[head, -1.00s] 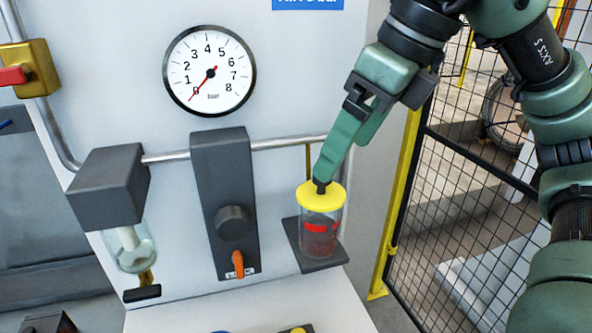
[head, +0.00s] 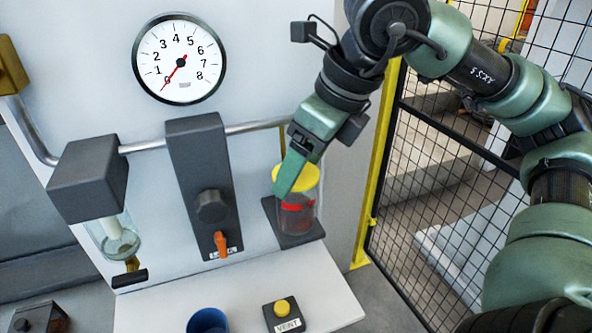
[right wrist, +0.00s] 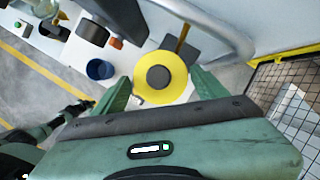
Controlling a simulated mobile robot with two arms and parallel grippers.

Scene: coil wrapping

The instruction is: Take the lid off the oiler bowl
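The oiler bowl (head: 298,216) is a clear cylinder with red marks, upright on a dark bracket. Its yellow lid (head: 311,176) sits on top. In the right wrist view the lid (right wrist: 146,92) shows from above with a round dark knob (right wrist: 158,77) at its centre. My right gripper (right wrist: 160,88) is open, with its green fingers apart on either side of the lid and nothing held. In the head view a green finger (head: 288,176) covers the lid's left part and hides the knob. My left gripper (right wrist: 78,110) seems to show at the lower left of the wrist view, too small to read.
A dark block with an orange lever (head: 220,243) and a filter with a clear bowl (head: 118,240) stand to the left. A pipe runs behind. Below is a white shelf (head: 160,308) with a blue cup (head: 207,321) and a VENT button box (head: 283,315). A mesh fence (head: 440,170) stands right.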

